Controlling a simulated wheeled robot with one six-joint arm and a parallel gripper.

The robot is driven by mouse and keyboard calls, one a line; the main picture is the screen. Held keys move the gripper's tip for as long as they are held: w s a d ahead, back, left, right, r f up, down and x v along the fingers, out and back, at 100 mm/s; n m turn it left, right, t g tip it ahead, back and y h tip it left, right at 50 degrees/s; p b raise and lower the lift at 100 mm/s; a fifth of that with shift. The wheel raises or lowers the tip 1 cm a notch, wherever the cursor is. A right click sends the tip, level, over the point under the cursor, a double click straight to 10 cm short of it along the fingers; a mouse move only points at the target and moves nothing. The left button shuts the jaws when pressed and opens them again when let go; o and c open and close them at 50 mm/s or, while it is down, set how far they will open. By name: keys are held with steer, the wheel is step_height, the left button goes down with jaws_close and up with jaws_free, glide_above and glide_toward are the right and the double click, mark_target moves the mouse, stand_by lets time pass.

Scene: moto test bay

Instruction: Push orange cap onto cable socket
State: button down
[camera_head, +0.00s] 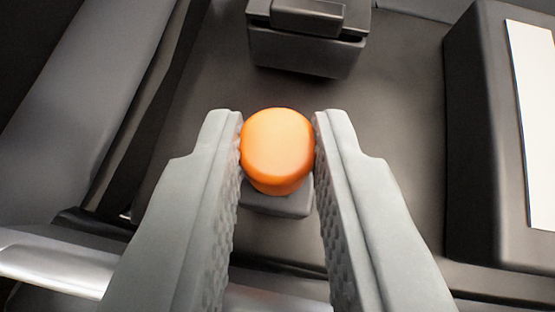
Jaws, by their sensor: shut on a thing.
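The orange cap (277,146) is a rounded, smooth cap in the middle of the view. My gripper (278,150) is shut on it, with one grey textured finger on its left side and one on its right, near the fingertips. A small grey block (290,203), perhaps the cable socket, shows just below the cap in the picture, between the fingers. The cap hides most of this block, and I cannot tell whether the two touch.
A dark box with a lid (307,50) stands beyond the cap at the top. A large dark block with a white panel (480,140) stands at the right. A silvery bar (50,265) crosses the lower left. The dark flat surface (400,120) between them is clear.

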steer(key=shift+r, duration=0.5)
steer(key=shift+a+f+m+h, duration=0.1)
steer(key=shift+m+h, duration=0.2)
steer(key=shift+m+h, duration=0.5)
steer(key=shift+m+h, duration=0.3)
stand_by(0.8)
steer(key=shift+f, duration=0.65)
stand_by(1.1)
steer(key=c, duration=1.2)
jaws_free()
steer(key=v, duration=1.7)
steer(key=shift+s+a+r, duration=0.1)
steer(key=shift+r, duration=0.2)
